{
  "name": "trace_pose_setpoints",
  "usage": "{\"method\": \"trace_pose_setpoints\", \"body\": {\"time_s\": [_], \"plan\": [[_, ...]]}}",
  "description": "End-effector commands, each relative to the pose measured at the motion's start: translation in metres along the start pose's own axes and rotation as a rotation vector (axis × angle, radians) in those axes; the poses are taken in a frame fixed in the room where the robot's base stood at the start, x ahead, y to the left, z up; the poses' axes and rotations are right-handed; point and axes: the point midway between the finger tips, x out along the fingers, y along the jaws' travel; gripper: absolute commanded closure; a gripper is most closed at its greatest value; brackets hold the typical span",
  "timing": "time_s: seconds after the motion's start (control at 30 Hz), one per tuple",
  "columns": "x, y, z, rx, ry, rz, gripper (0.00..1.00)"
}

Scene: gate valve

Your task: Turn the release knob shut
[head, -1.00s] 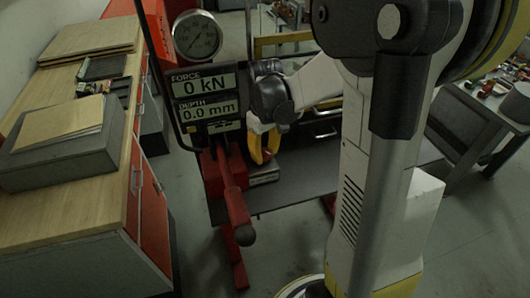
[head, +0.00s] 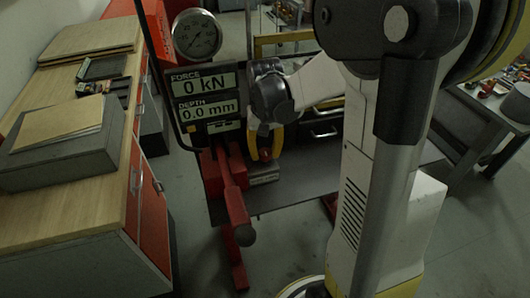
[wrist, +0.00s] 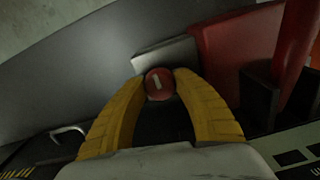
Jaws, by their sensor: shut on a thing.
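The release knob (wrist: 160,85) is a small round red knob with a pale bar mark on its face, in the wrist view. My gripper (wrist: 160,78) has its yellow fingers on either side of the knob and is shut on it. A pale metal block (wrist: 165,55) lies behind the knob in the wrist view.
The press has a round gauge (head: 197,34), a display panel (head: 206,98) reading 0 kN and 0.0 mm, and a red lever (head: 234,205) sticking out toward the camera. A wooden-topped workbench (head: 60,215) stands at left. Clear floor lies at the front.

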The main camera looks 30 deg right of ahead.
Motion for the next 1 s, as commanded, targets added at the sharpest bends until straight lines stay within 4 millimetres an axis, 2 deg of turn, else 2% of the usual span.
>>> {"method": "trace_pose_setpoints", "body": {"time_s": [0.5,0.53,0.6,0.87,1.0], "plan": [[0.0001,0.0000,0.0002,0.021,0.000,0.000,0.96],[0.0001,0.0000,0.0002,0.021,0.000,0.000,0.56],[0.0001,0.0000,0.0002,0.020,0.000,0.000,0.41],[-0.0002,0.0000,0.0001,0.020,0.000,0.000,0.41],[-0.0091,0.0000,-0.0002,0.019,0.000,0.000,0.41]]}}
